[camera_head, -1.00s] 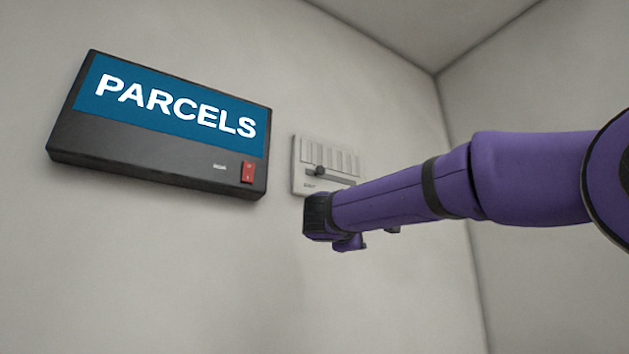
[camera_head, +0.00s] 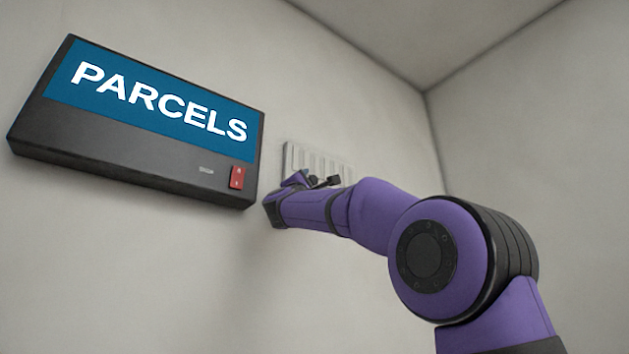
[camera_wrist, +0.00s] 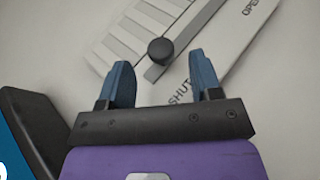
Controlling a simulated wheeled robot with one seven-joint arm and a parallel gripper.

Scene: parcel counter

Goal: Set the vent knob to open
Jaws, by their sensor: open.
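The vent (camera_head: 330,163) is a pale slatted panel on the wall; in the head view my arm hides its lower part. In the wrist view the vent panel (camera_wrist: 125,38) lies tilted, with a round dark knob (camera_wrist: 160,50) on a slider slot. The word SHUT is printed near the knob's end and OPEN at the far upper right. The knob is at the SHUT end. My gripper (camera_wrist: 161,72) is open, its two blue fingers either side of the knob and a little short of it in the picture. I cannot tell whether they touch it.
A black box sign reading PARCELS (camera_head: 150,105) with a red rocker switch (camera_head: 237,177) hangs on the wall left of the vent. Its dark edge (camera_wrist: 35,130) shows at the left of the wrist view. The wall right of the vent is bare up to the corner.

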